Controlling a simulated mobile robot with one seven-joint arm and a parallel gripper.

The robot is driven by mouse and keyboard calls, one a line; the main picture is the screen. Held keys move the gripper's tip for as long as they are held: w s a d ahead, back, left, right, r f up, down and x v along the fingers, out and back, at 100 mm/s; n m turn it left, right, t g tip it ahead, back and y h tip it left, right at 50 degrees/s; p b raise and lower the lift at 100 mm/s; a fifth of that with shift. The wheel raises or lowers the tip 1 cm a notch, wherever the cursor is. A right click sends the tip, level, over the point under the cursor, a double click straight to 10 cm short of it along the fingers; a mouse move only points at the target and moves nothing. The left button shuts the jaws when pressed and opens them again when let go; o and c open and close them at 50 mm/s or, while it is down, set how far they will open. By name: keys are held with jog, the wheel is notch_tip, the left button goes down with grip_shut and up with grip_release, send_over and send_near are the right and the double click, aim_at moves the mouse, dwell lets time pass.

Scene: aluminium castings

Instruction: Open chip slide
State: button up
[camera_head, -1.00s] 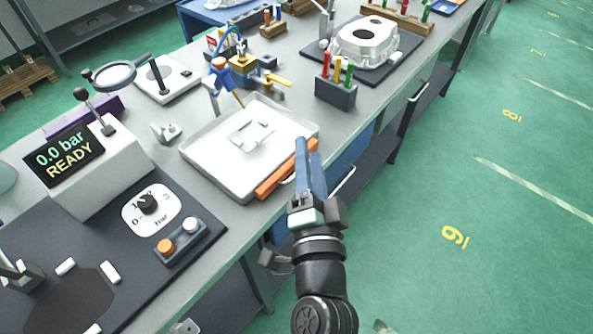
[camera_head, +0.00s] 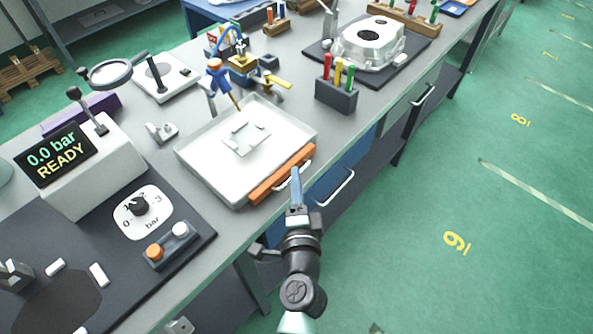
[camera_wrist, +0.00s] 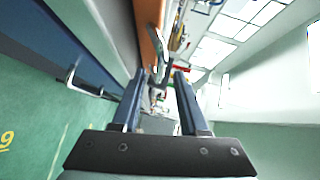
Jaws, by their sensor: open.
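A white tray (camera_head: 205,168) lies on the bench with an orange front (camera_head: 270,183) along its near edge. A small metal handle (camera_head: 306,165) shows at the right part of the orange front, partly hidden by my fingers. My gripper (camera_head: 295,172) is just in front of the orange front, with its blue fingers pointing at it. In the wrist view the fingers of my gripper (camera_wrist: 158,73) stand apart and empty. The metal handle (camera_wrist: 160,48) is just beyond the fingertips, beside the orange front (camera_wrist: 149,25). I cannot tell whether they touch.
A blue drawer with a bar handle (camera_head: 340,188) is below the bench, right of my gripper. A dark holder with coloured tools (camera_head: 337,95) and a casting (camera_head: 368,42) stand farther back. A control panel (camera_head: 60,160) is at left. The green floor at right is clear.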

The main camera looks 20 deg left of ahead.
aim_at(290, 174)
jog(key=shift+x, duration=1.6)
grip_shut()
